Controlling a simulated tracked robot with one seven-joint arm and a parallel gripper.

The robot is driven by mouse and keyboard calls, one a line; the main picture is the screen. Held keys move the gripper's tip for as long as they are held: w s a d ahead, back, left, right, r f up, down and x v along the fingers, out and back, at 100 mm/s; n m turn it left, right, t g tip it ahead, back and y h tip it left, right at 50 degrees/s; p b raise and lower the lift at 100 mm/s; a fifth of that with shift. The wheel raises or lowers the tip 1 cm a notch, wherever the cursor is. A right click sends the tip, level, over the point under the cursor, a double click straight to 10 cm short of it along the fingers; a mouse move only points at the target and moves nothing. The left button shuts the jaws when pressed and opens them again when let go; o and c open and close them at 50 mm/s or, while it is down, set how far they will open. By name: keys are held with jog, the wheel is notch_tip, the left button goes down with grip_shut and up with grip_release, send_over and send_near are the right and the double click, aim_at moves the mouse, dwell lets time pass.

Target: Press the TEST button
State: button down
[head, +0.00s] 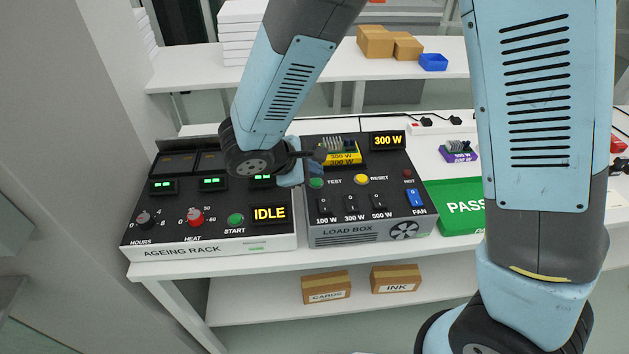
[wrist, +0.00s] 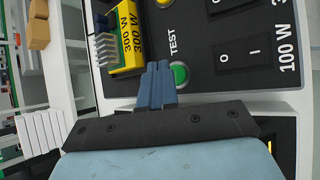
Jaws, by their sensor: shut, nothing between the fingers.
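The green TEST button (head: 316,183) sits at the upper left of the black LOAD BOX panel (head: 345,214). In the wrist view the TEST button (wrist: 180,74) shows as a green dome in a pale ring, with the word TEST beside it. My gripper (wrist: 158,66) is shut and empty; its blue fingers lie just left of the button in that view and overlap the ring's edge. I cannot tell whether they touch it. In the head view my gripper is at the box's left edge, largely hidden by my arm.
A yellow 300 W unit (head: 343,158) with a grey heatsink sits on the box just behind the button. The yellow RESET button (head: 361,179) and several rocker switches are nearby. The AGEING RACK (head: 190,229) stands at left, its display (head: 269,213) reading IDLE. A green PASS tray (head: 455,222) lies right.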

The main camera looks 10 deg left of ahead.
aim_at(313, 183)
jog(key=shift+f, duration=0.75)
dwell(1.2)
jog(key=shift+r, duration=0.8)
jog(key=shift+r, duration=2.55)
